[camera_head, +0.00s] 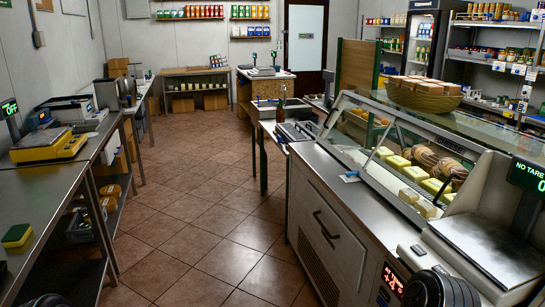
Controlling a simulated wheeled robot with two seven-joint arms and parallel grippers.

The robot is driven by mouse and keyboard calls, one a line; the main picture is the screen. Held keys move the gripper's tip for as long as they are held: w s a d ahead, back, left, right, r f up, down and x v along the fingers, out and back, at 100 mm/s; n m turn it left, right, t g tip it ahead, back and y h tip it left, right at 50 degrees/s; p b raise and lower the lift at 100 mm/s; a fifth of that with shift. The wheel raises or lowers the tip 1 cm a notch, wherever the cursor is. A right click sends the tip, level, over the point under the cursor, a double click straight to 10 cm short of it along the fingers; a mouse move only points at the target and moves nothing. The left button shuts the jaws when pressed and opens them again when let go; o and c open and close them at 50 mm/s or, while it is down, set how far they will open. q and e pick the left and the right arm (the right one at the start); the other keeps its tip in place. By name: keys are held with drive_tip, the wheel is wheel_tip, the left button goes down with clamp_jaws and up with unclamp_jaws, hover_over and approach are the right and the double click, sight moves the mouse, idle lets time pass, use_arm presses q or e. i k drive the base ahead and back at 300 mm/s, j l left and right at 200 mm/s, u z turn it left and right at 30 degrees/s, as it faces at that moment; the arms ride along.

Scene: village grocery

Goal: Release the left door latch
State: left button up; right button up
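No latch that I can clearly pick out as the left door latch shows. The pale panel door (335,220) in the near side of the refrigerated counter carries a dark angled handle (325,227); the door appears shut. At the back wall stands a dark brown door (305,70) with a pale upper panel, also apparently shut; any latch on it is too small to tell. Neither of my grippers is in view. Dark rounded parts at the bottom edge, left and right, may belong to my arms.
A steel bench (50,175) with a yellow scale (48,146) and a sponge (17,235) runs along the left. The glass display counter (400,135) and a large scale (490,250) stand at the right. The tiled floor (200,200) between them is clear.

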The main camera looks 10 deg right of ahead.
sight(349, 175)
drive_tip(key=i+j+z, duration=0.2)
drive_tip(key=i+z, duration=0.2)
drive_tip(key=i+j+z, duration=0.35)
drive_tip(key=i, duration=0.2)
drive_tip(key=i+j+z, duration=0.4)
drive_tip(key=i+u, duration=0.4)
drive_tip(key=i+l+u, duration=0.1)
drive_tip(key=i+u, duration=0.25)
